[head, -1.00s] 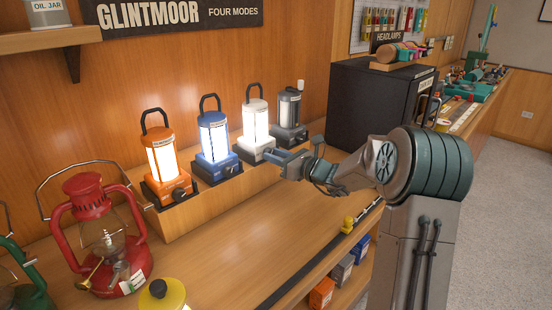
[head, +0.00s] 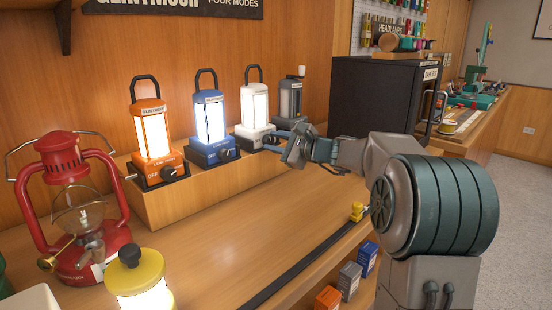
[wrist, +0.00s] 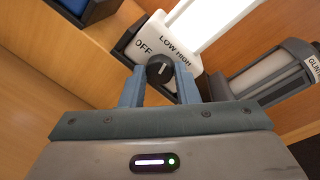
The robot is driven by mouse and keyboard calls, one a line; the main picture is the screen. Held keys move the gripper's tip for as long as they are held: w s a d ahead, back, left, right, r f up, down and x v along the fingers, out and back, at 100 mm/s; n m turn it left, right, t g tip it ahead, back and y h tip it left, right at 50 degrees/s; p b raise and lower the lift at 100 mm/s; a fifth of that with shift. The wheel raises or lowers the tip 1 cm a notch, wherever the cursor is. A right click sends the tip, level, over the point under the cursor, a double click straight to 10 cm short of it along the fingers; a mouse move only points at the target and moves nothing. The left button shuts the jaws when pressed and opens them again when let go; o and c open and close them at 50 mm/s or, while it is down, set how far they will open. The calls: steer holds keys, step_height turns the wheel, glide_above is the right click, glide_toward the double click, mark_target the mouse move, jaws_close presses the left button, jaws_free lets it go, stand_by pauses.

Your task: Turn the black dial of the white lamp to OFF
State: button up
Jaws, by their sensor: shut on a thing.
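The white lamp (head: 254,112) stands on the wooden step between the blue and grey lamps. Its white base (wrist: 175,42) fills the upper middle of the wrist view, with OFF at the left and LOW and HIGH to the right. The black dial (wrist: 160,70) sits between my gripper's fingertips (wrist: 160,74), shut on it. The dial has a pale pointer line; which label it points at is hard to tell. In the head view my gripper (head: 277,141) is at the front of the lamp's base and hides the dial. The lamp's panel looks bright in the wrist view.
The blue lamp (head: 210,120) and orange lamp (head: 154,135) stand to the left, both lit. The grey lamp (head: 291,103) stands close on the right. A red lantern (head: 75,215) and a yellow lantern (head: 140,285) are at the near left. The lower counter is mostly clear.

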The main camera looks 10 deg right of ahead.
steer(key=n+b, duration=0.1)
steer(key=b, duration=0.1)
steer(key=n+b, duration=0.2)
steer(key=b, duration=0.1)
steer(key=n+b, duration=0.2)
steer(key=shift+s+a+f+h+b, duration=0.1)
steer(key=shift+f+h+b, duration=0.25)
steer(key=shift+h, duration=0.05)
steer(key=n+b, duration=0.2)
steer(key=b, duration=0.1)
steer(key=shift+n+t+b, duration=0.3)
steer(key=shift+n+b, duration=0.05)
steer(key=shift+n, duration=0.05)
steer(key=shift+r+n+h+b, duration=0.2)
steer(key=shift+n+h+b, duration=0.1)
steer(key=shift+n+b, duration=0.5)
steer(key=o, duration=1)
steer(key=shift+r, duration=0.1)
